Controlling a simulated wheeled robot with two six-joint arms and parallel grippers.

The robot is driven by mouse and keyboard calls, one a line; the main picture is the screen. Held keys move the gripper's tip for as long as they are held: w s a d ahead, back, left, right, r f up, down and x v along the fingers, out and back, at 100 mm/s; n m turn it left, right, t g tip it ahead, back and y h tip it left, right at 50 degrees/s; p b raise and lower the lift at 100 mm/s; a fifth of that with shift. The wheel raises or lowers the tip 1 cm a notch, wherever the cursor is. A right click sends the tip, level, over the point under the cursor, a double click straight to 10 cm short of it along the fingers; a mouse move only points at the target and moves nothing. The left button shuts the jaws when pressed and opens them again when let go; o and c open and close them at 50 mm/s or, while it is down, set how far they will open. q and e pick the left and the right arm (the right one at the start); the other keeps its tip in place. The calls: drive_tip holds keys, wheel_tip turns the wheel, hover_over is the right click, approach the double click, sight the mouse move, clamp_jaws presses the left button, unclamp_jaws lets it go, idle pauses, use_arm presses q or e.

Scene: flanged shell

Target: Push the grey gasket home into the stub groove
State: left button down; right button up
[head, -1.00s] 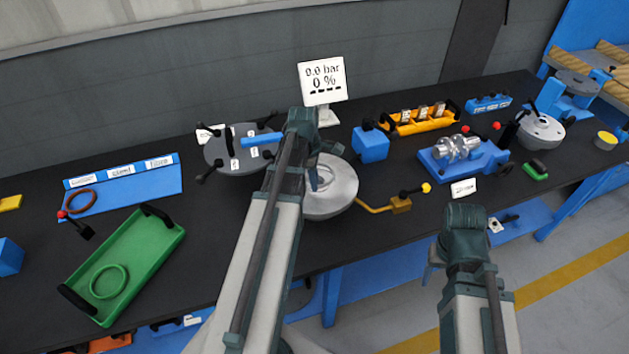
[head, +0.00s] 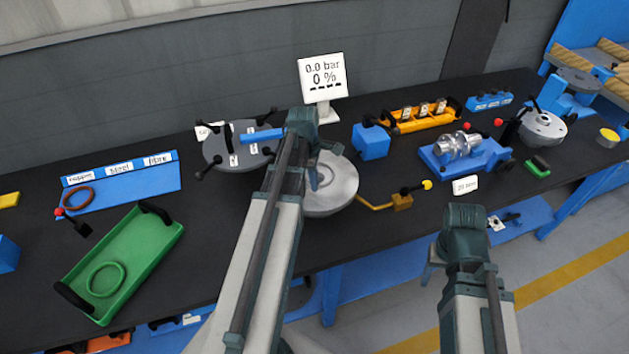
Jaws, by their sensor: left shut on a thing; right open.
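The round grey flanged shell (head: 338,187) lies on the bench in the middle of the head view, partly covered by my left arm. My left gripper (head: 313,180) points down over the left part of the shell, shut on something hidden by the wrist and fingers. I cannot make out the grey gasket or the stub groove, nor whether they touch. My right gripper (head: 431,268) is open, in front of the bench's front edge and away from the shell; its fingers are mostly hidden behind its wrist.
A display (head: 322,80) behind the shell reads 0.0 bar and 0 %. A grey disc with black handles (head: 222,150) stands left, a blue block (head: 371,142) right. A green tray (head: 150,240) holds a green ring (head: 106,280). A yellow-tipped lever (head: 402,202) sits right of the shell.

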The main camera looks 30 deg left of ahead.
use_arm(q)
drive_tip(key=shift+f+b, duration=0.4)
drive_tip(key=shift+f, duration=0.1)
drive_tip(key=c, duration=0.8)
unclamp_jaws()
drive_tip(key=shift+r, duration=0.1)
drive_tip(key=shift+c, duration=0.2)
drive_tip(key=shift+r, duration=0.1)
wheel_tip(320, 180, up, 14)
drive_tip(key=a+p, duration=0.1)
drive_tip(key=p, duration=1.3)
drive_tip(key=shift+s+a+f, duration=0.25)
drive_tip(key=shift+s+a, duration=0.05)
drive_tip(key=shift+s, duration=0.05)
